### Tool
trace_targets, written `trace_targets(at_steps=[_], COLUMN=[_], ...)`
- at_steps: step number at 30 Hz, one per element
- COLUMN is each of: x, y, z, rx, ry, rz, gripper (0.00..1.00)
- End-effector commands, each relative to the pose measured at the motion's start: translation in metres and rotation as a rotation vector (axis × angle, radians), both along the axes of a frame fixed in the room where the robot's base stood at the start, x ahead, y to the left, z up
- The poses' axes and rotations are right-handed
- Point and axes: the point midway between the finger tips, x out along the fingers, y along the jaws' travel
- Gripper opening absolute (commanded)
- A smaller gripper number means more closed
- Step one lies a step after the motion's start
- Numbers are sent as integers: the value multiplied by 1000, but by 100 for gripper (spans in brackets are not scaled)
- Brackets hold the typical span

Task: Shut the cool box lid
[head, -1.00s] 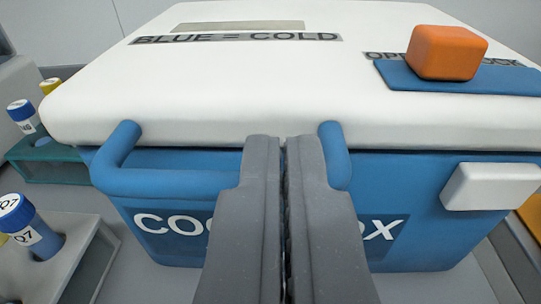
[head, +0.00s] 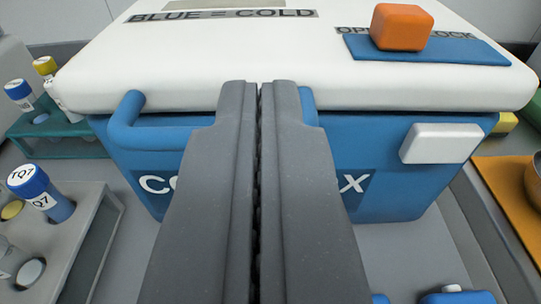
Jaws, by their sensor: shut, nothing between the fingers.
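The cool box (head: 385,190) is blue, with a white lid (head: 230,70) lying flat over its top. A thin dark line shows under the lid's front edge; I cannot tell whether it is latched. A blue handle (head: 125,122) is at the front, its middle hidden behind my gripper. A white block (head: 441,143) sits on the front right. An orange block (head: 402,27) sits on a blue plate (head: 430,50) on the lid. My gripper (head: 258,88) is shut and empty, its tips in front of the lid's front edge; I cannot tell whether they touch.
A grey rack (head: 85,240) with a blue-capped tube (head: 40,192) stands at the left front. A green rack (head: 60,140) with tubes is behind it. An orange mat (head: 510,195) with a bowl lies at the right. Blue items (head: 458,297) lie at the bottom right.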

Motion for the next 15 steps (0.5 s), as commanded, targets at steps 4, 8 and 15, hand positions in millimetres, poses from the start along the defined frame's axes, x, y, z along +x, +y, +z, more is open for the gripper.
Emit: trace_targets(at_steps=[4, 8, 15], x=[-15, -29, -53], y=[1, 1, 1], z=[-5, -12, -25], rx=[1, 1, 2], ry=[-4, -7, -8], rz=[1, 3, 3], gripper=[0, 0, 0])
